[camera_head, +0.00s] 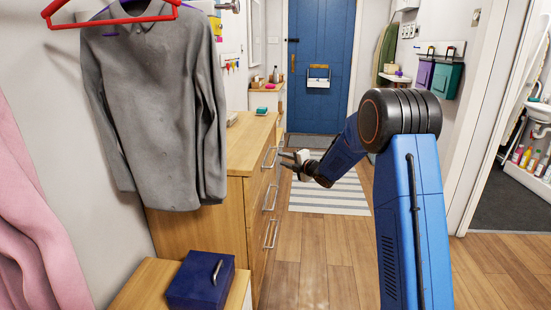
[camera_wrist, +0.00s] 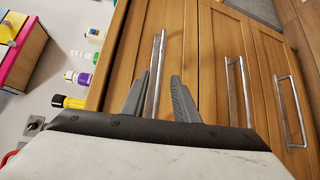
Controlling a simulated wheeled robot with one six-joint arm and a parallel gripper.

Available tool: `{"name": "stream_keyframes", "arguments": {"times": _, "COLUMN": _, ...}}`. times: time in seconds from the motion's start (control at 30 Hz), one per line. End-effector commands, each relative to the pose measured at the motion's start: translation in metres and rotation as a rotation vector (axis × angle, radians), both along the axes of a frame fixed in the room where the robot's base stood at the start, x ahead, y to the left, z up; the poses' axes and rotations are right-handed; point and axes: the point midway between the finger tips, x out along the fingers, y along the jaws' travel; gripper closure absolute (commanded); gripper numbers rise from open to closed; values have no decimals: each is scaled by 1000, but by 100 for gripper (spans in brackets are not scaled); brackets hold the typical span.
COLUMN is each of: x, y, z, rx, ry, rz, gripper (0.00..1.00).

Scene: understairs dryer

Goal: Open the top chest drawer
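The wooden chest (camera_head: 246,148) stands along the left wall, its drawers facing right and all looking closed. The top drawer's metal bar handle (camera_head: 268,157) is the uppermost of three. My gripper (camera_head: 284,158) is just right of it in the head view. In the wrist view the chest appears turned, and the top handle (camera_wrist: 153,90) is the leftmost bar. My gripper (camera_wrist: 160,76) is open there, one finger on each side of that bar in the picture. A gap shows between fingers and bar; I cannot tell how deep the bar sits between them.
Two lower handles (camera_wrist: 238,92) lie further right in the wrist view. A grey shirt (camera_head: 155,110) hangs beside the chest. A blue box (camera_head: 200,280) sits on a nearer wooden surface. The floor (camera_head: 318,250) right of the chest is clear, with a striped rug (camera_head: 335,195) beyond.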

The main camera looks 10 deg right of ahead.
Motion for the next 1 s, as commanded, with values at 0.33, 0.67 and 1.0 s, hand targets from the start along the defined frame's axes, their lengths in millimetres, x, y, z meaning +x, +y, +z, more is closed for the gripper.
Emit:
{"name": "stream_keyframes", "arguments": {"times": 0.33, "x": 48, "y": 24, "z": -8, "rx": 0, "ry": 0, "rz": 1, "gripper": 73}}
{"name": "stream_keyframes", "arguments": {"times": 0.67, "x": 62, "y": 31, "z": -10, "rx": 1, "ry": 0, "rz": 0, "gripper": 73}}
{"name": "stream_keyframes", "arguments": {"times": 1.0, "x": 62, "y": 31, "z": -10, "rx": 1, "ry": 0, "rz": 0, "gripper": 100}}
